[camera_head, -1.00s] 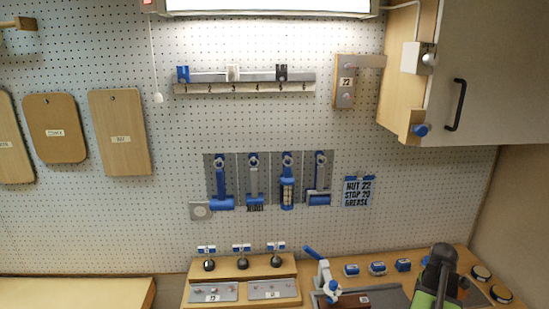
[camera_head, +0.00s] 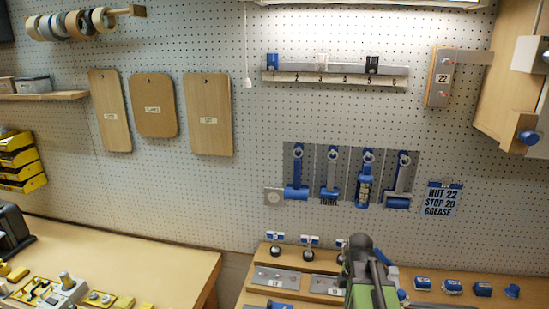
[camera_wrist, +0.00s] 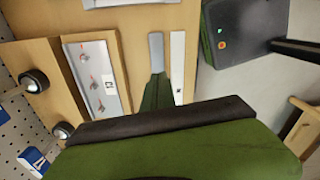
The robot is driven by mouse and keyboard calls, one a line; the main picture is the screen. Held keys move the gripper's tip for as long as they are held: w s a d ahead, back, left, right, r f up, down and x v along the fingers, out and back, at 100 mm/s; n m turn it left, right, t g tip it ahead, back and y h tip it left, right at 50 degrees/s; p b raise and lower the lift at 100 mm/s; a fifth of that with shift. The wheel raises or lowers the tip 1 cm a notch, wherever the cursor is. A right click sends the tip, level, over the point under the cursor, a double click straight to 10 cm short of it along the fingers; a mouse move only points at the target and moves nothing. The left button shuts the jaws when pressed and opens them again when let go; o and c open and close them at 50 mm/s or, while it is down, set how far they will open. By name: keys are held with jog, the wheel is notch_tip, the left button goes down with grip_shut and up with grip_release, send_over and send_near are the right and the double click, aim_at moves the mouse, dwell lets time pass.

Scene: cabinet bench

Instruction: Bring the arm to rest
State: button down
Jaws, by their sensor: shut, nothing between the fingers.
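My arm, dark on top with a green link, stands at the bottom of the head view in front of the bench. My gripper (camera_wrist: 156,48) shows in the wrist view as a narrow green piece with a grey tip, shut and empty. It points over the wooden bench top (camera_wrist: 140,25), beside a grey switch panel (camera_wrist: 95,75). I cannot tell how high it is above the bench. In the head view the gripper's tips are hidden or out of frame.
Two grey panels (camera_head: 281,278) and several small knobs and blue blocks (camera_head: 452,286) are close around my arm. Blue-handled tools (camera_head: 297,175) hang on the pegboard behind. A lower left bench (camera_head: 130,262) has a clear middle. A cabinet (camera_head: 505,90) hangs upper right.

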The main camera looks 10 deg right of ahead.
jog(key=s+a+m, duration=0.2)
jog(key=a+m, duration=1.2)
jog(key=m, duration=0.2)
jog(key=shift+f+m, duration=0.2)
jog(key=shift+m, duration=0.1)
jog(key=shift+s+a, duration=0.1)
